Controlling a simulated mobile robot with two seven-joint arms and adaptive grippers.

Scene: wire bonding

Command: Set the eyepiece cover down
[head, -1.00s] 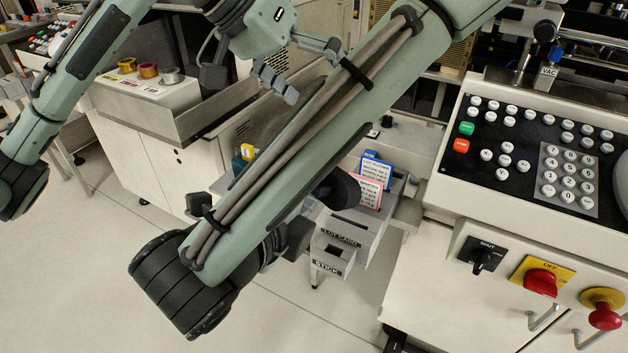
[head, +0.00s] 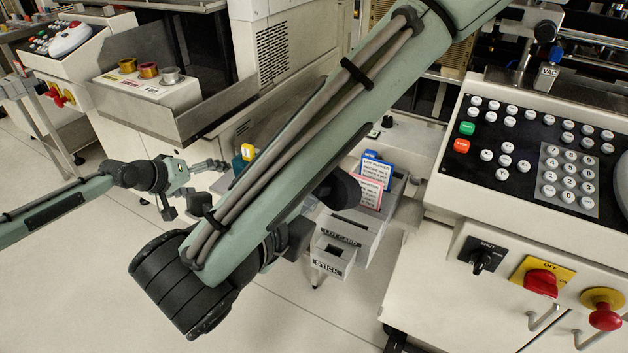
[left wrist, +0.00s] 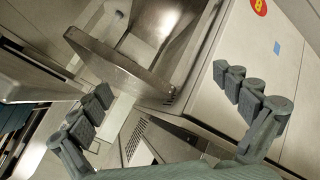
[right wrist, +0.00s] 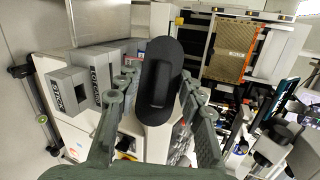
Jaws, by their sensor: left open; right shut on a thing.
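The eyepiece cover (right wrist: 160,82) is a black oval piece with a raised ridge. It sits between the fingers of my right gripper (right wrist: 160,95), which is shut on it, in the right wrist view. In the head view my right forearm hides most of that gripper; a dark rounded edge, perhaps the cover, shows beside the grey card box.
The grey card box (head: 350,232) with blue and pink cards stands beside my right forearm. A control console (head: 520,160) with buttons and red knobs fills the right. A metal trough (head: 205,105) and colored spools (head: 148,70) are at upper left. Floor is clear at lower left.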

